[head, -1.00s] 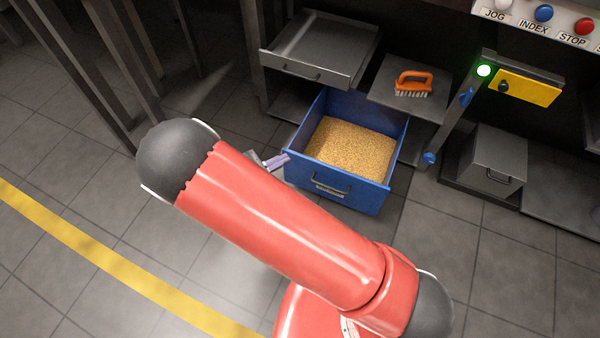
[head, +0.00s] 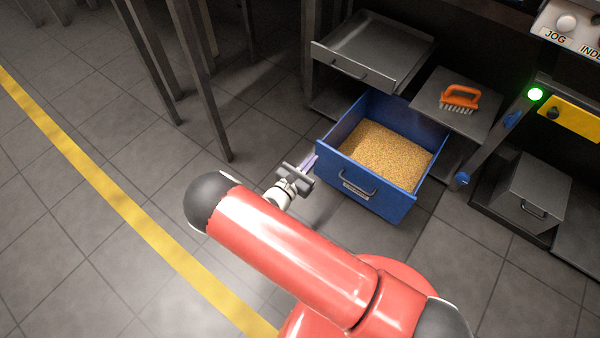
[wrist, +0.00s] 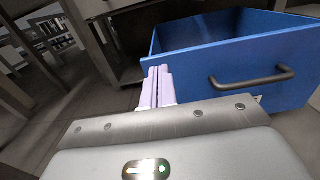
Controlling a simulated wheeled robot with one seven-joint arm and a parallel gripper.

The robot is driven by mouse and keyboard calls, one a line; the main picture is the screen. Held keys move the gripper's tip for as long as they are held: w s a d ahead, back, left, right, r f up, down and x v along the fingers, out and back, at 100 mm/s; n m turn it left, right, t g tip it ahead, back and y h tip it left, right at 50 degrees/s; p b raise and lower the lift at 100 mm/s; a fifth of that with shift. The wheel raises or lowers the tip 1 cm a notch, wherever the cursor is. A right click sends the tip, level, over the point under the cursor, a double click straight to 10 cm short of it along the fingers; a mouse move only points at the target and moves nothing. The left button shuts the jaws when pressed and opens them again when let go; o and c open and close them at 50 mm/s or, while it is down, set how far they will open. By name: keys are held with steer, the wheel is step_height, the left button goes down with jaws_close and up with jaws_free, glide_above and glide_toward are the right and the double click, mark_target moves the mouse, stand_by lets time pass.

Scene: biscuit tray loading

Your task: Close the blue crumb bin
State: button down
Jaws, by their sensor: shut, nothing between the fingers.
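The blue crumb bin (head: 353,176) is a drawer pulled out from under the machine, filled with golden crumbs (head: 388,154). Its dark bar handle (head: 357,187) is on the front face; in the wrist view the handle (wrist: 252,78) shows right of my fingers. My gripper (head: 309,161) is at the front left corner of the bin, with its pale purple fingers together and nothing between them. In the wrist view my gripper (wrist: 158,86) points towards the left end of the blue front (wrist: 240,62). I cannot tell whether the fingertips touch the bin.
A grey metal tray (head: 375,50) sits above the bin at the left. An orange brush (head: 459,98) lies on a grey shelf right of it. A grey box (head: 531,190) stands at the right. Dark metal legs (head: 205,85) stand at the left. The floor in front is open.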

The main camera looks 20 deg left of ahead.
steer(key=shift+x, duration=2.1)
steer(key=b+x, duration=0.6)
steer(key=x, duration=1.8)
steer(key=shift+w+b, duration=0.15)
steer(key=shift+b, duration=0.15)
